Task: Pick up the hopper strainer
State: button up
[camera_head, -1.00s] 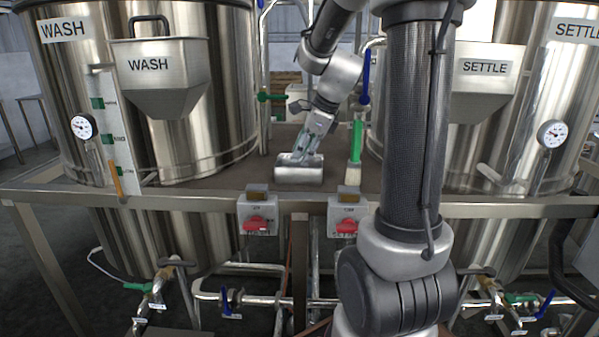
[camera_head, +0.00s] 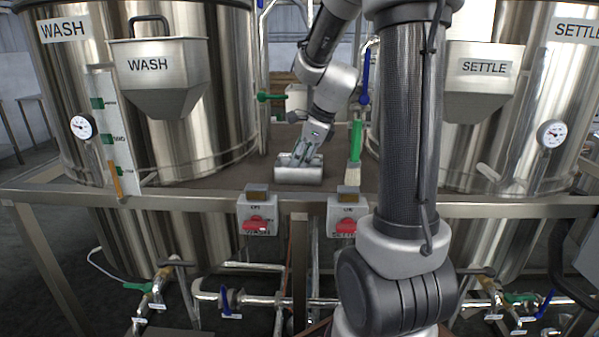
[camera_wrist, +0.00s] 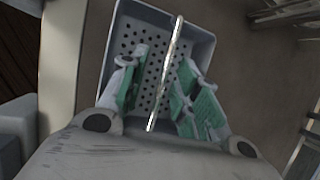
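The hopper strainer (camera_head: 298,174) is a small metal box on the brown deck between the two tanks. In the wrist view its perforated floor and pale rim (camera_wrist: 203,42) lie below my gripper, with a thin metal handle bar (camera_wrist: 168,62) crossing over it. My gripper (camera_head: 303,157) is down at the strainer from above. In the wrist view its two green-padded fingers (camera_wrist: 162,72) are apart, one on each side of the bar, with gaps between bar and pads. The fingertips are partly hidden by the strainer in the head view.
A brush with a green handle (camera_head: 356,141) stands just right of the strainer. The WASH tank (camera_head: 220,90) with its hopper (camera_head: 160,82) is at left, the SETTLE hopper (camera_head: 482,85) at right. Two switch boxes (camera_head: 257,214) (camera_head: 348,214) sit on the deck's front edge.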

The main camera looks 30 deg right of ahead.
grip_shut()
